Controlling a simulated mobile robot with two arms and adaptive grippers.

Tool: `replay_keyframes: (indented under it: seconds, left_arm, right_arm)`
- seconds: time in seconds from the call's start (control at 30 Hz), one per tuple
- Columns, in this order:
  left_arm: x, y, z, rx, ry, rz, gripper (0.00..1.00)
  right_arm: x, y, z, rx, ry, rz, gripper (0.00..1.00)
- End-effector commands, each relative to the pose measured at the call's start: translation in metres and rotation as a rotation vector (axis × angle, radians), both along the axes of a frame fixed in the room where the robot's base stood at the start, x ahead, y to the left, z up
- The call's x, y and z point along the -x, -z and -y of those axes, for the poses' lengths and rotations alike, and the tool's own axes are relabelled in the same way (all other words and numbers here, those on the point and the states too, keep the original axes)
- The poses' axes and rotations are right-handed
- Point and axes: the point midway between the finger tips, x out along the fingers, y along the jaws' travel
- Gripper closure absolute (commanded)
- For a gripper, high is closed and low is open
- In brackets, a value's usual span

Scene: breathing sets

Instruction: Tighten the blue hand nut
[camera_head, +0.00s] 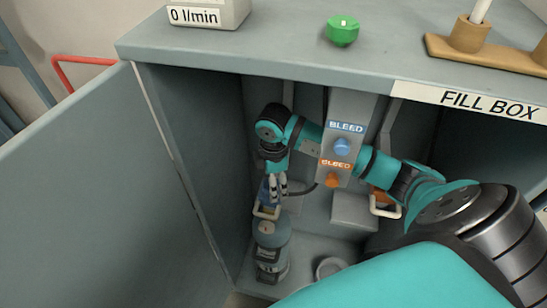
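A blue part (264,192), which looks like the blue hand nut, shows low inside the open cabinet, above a white loop handle (267,212) and a grey bottle (271,250). My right gripper (278,191) points down just right of the blue part and partly covers it. Its fingers look close to or touching the blue part; I cannot tell whether they grip it. My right arm comes in from the right and passes behind the bleed panel. My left gripper is not in view.
The bleed panel (338,179) hangs in the middle, with a blue knob (342,147) and an orange knob (333,180). An orange fitting (382,196) sits to the right. The open door (110,190) bounds the left side, and the counter edge (270,66) lies above.

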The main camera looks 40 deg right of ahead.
Motion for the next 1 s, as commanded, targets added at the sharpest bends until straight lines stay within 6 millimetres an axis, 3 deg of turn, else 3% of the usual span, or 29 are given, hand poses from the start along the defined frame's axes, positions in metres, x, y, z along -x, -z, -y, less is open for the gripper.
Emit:
replay_keyframes:
  seconds: [0.07, 0.47, 0.77, 1.0]
  left_arm:
    - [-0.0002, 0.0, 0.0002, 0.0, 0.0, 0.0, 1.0]
    - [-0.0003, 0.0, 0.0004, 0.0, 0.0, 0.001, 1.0]
    - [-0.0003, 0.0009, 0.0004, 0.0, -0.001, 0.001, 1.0]
    - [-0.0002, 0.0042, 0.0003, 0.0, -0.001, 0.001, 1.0]
  right_arm:
    - [0.0001, -0.0001, -0.0001, 0.0, 0.0, 0.0, 0.29]
    - [0.0002, -0.0004, -0.0001, 0.0, 0.0, -0.001, 0.82]
    - [-0.0001, -0.0004, 0.0003, 0.0, -0.032, -0.001, 0.83]
    - [-0.0015, -0.0004, 0.0006, 0.001, -0.162, 0.0, 0.83]
